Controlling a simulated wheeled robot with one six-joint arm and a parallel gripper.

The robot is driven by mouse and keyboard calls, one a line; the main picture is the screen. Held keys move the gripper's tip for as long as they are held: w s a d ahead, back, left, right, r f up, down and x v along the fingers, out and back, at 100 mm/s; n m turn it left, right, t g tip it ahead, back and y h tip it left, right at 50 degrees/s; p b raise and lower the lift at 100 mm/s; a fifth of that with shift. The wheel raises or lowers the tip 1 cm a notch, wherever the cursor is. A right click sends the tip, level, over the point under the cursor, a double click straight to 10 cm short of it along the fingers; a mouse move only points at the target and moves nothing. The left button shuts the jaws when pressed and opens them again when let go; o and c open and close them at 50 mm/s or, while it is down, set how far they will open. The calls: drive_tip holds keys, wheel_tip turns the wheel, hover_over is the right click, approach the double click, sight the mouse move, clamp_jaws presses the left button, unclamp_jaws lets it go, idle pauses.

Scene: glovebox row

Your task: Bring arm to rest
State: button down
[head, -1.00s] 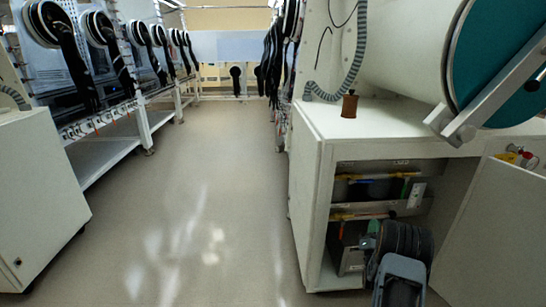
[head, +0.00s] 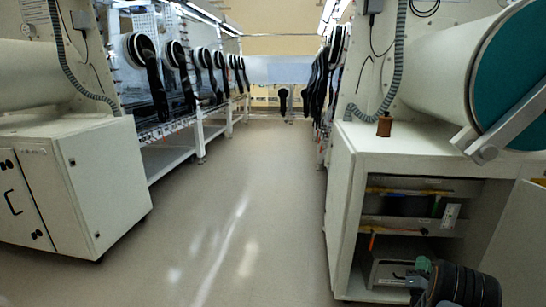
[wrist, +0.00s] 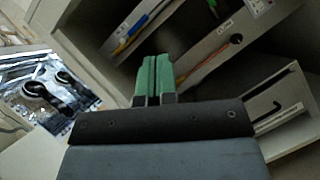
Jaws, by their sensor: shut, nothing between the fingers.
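My gripper (wrist: 153,76) shows in the wrist view with its two green fingers side by side, shut and empty. In the head view my gripper (head: 417,281) is at the lower right, in front of the open cabinet (head: 342,215). Its fingertips are small and partly dark there, and the black ribbed part of my arm is beside it. In the wrist view the fingers point toward the cabinet's shelves. I cannot tell how far they are from them.
The cabinet door (head: 515,250) stands open at the far right. A brown bottle-like object (head: 384,125) stands on the cabinet top. A white cabinet (head: 105,185) stands at left. Gloveboxes with black gloves (head: 153,75) line the aisle. The floor (head: 240,220) between is clear.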

drive_tip(key=w+a+r+m+g+y+p, duration=0.1)
drive_tip(key=a+r+m+g+y+p, duration=0.1)
drive_tip(key=a+r+m+p, duration=0.45)
drive_tip(key=a+r+m+g+y+p, duration=0.1)
drive_tip(key=a+r+g+y+p, duration=0.2)
drive_tip(key=r+p, duration=0.7)
drive_tip(key=w+a+r+m+g+y+p, duration=0.1)
drive_tip(key=a+r+m+g+p, duration=0.15)
drive_tip(key=a+r, duration=0.7)
drive_tip(key=s+a+r+m+g+y+p, duration=0.2)
drive_tip(key=s+a+r+m+g+p, duration=0.3)
drive_tip(key=s+r+p, duration=0.4)
drive_tip(key=s+a+r+m+g+y+p, duration=0.1)
drive_tip(key=s+a+r+m+g+p, duration=0.4)
drive_tip(key=s+r, duration=0.8)
drive_tip(key=s+a+m+p, duration=0.3)
drive_tip(key=s+p, duration=0.2)
drive_tip(key=shift+a+r+m+y, duration=0.3)
drive_tip(key=shift+r+y, duration=0.1)
drive_tip(key=shift+s, duration=0.15)
